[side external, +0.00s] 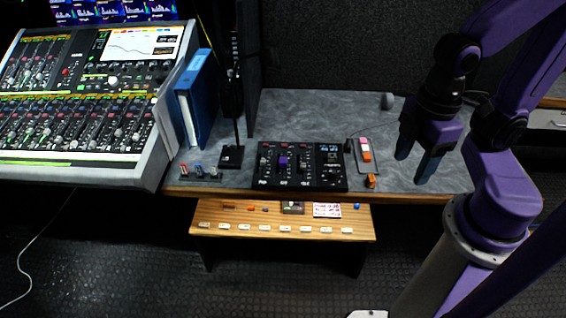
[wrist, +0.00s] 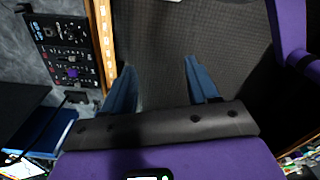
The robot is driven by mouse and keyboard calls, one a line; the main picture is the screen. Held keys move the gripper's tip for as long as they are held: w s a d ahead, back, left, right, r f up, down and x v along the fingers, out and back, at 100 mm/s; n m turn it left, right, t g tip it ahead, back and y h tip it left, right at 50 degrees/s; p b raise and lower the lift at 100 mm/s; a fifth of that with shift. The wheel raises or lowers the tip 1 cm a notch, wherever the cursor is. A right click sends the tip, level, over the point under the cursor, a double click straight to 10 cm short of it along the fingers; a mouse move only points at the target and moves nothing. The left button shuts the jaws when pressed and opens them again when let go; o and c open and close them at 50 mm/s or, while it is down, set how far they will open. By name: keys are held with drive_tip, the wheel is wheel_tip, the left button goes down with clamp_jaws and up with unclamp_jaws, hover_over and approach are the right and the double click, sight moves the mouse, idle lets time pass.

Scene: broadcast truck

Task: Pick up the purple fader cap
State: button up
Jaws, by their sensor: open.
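The purple fader cap (side external: 284,161) sits on the small black mixer (side external: 300,178) in the side external view, left of the mixer's middle. It also shows in the wrist view (wrist: 72,73), at the left, on the same black panel. My gripper (side external: 416,168) is open and empty, above the right part of the grey desktop, well to the right of the mixer. In the wrist view its two blue fingers (wrist: 160,80) stand apart with only dark floor between them.
A large mixing console (side external: 90,100) stands at the left, with a blue binder (side external: 198,98) beside it. A gooseneck microphone base (side external: 231,157) stands left of the mixer. A tray with orange and pink pieces (side external: 365,156) lies to its right. A lower wooden shelf (side external: 215,214) juts out in front.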

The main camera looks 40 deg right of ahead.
drive_tip(key=w+a+f+n+t+h, duration=0.1)
drive_tip(key=w+a+f+n+h, duration=0.3)
drive_tip(key=w, duration=0.5)
drive_tip(key=w+a+f+n+t+h, duration=0.1)
drive_tip(key=w+f+t+h, duration=0.1)
drive_tip(key=w+f, duration=0.45)
drive_tip(key=w+a+f+n+t+h, duration=0.1)
drive_tip(key=w+a+f+n+h, duration=0.25)
drive_tip(key=w, duration=0.75)
drive_tip(key=n+t+h, duration=0.1)
drive_tip(key=n+t, duration=0.2)
drive_tip(key=n, duration=0.1)
approach(283, 160)
drive_tip(key=x, duration=0.3)
drive_tip(key=shift+w+d, duration=0.2)
drive_tip(key=shift+w, duration=0.15)
drive_tip(key=shift+x, duration=2.45)
drive_tip(key=shift+s+f, duration=0.15)
clamp_jaws()
